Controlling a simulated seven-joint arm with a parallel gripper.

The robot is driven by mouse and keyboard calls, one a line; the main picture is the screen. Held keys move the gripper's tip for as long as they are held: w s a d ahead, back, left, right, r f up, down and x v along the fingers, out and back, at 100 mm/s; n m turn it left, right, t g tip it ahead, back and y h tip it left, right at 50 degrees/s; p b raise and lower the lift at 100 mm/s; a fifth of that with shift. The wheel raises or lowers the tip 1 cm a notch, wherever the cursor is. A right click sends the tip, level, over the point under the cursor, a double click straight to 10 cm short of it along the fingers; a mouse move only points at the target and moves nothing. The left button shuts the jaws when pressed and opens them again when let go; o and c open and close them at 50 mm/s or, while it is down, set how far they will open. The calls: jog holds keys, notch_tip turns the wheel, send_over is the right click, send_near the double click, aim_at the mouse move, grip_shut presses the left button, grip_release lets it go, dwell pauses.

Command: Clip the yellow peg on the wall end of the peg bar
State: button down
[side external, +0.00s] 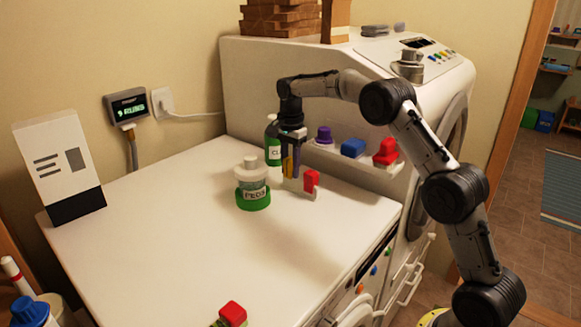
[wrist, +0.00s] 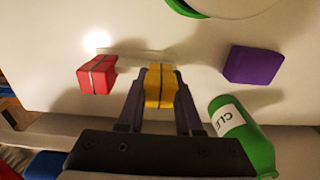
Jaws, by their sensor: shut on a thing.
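My gripper (side external: 291,168) points down over the white top and is shut on the yellow peg (wrist: 160,86). The fingers (wrist: 159,102) grip it from both sides in the wrist view; in the side view they mostly hide it. The pale peg bar (side external: 297,186) stands low just beside and below the fingers. A red peg (side external: 311,181) sits on its near end, left of the yellow peg in the wrist view (wrist: 97,75). I cannot tell whether the yellow peg touches the bar.
A PEGS tub (side external: 252,186) with a green base stands left of my gripper. A green bottle (side external: 271,137) is close behind. The white top's front left is mostly clear.

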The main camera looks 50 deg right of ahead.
aim_at(290, 159)
jog(key=shift+s+f, duration=0.1)
jog(key=shift+f, duration=0.55)
jog(key=shift+r, duration=1.3)
jog(key=shift+r, duration=1.55)
jog(key=shift+f, duration=0.2)
jog(key=shift+f, duration=1.45)
jog(key=shift+f, duration=0.65)
